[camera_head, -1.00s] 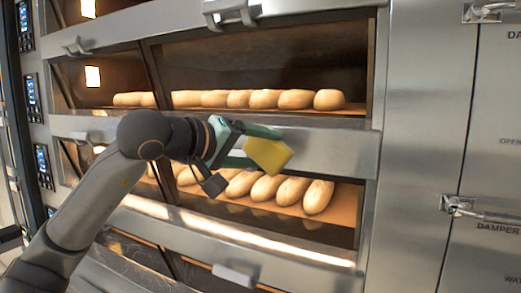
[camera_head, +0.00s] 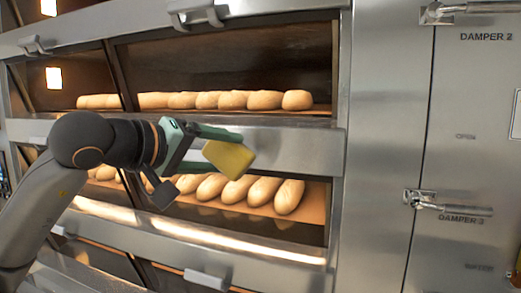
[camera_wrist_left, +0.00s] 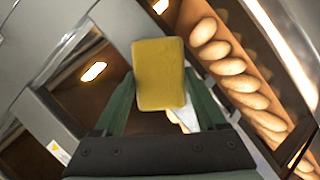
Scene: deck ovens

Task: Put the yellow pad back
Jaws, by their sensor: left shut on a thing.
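The yellow pad (camera_head: 229,158) is held at the fingertips of my left gripper (camera_head: 212,147), in front of the deck ovens. In the left wrist view the pad (camera_wrist_left: 160,75) sits between the two green fingers of my left gripper (camera_wrist_left: 163,90), which is shut on it. The pad is tilted in the head view and hides a small part of the oven front. My right gripper is not in view.
The steel oven front (camera_head: 290,148) stands close behind the pad, with rows of loaves (camera_head: 230,100) behind its windows. An oven handle (camera_head: 195,12) sticks out above. Steel damper doors (camera_head: 470,110) with latches (camera_head: 447,203) stand at the right.

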